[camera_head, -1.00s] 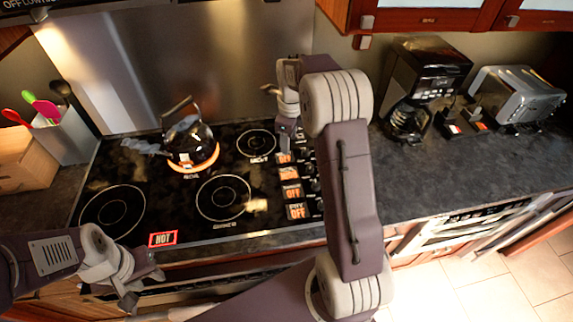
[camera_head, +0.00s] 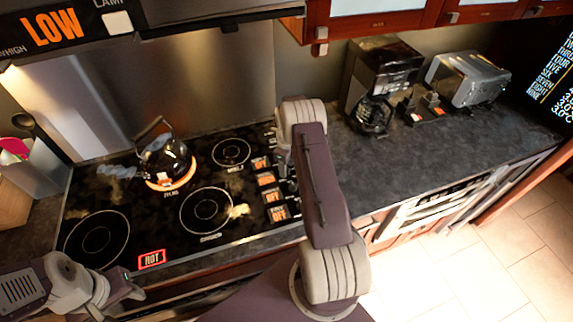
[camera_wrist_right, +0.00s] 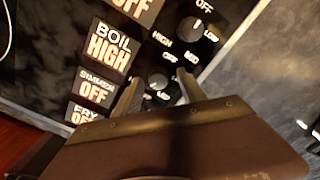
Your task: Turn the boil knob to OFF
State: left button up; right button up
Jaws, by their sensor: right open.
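The boil label (camera_wrist_right: 110,42) reads HIGH in the right wrist view. The knob to its right, seemingly the boil knob (camera_wrist_right: 158,81), lies between the spread fingers of my right gripper (camera_wrist_right: 160,74). The fingers are open, one on each side of it; whether they touch it I cannot tell. In the head view my right arm covers most of the knobs, and the label column (camera_head: 266,180) shows to its left. My left gripper (camera_head: 128,293) hangs near the stove's front left; its opening is unclear.
A kettle (camera_head: 165,160) stands on a glowing burner at the back left. A HOT sign (camera_head: 151,259) is lit at the stove's front. Another knob (camera_wrist_right: 196,27) is close by. A coffee maker (camera_head: 382,75) and toaster (camera_head: 468,80) stand at the back right; the counter (camera_head: 400,165) before them is clear.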

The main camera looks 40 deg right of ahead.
jog(key=shift+f, duration=0.1)
jog(key=shift+a, duration=0.2)
jog(key=shift+c, duration=0.3)
jog(key=c, duration=0.5)
grip_shut()
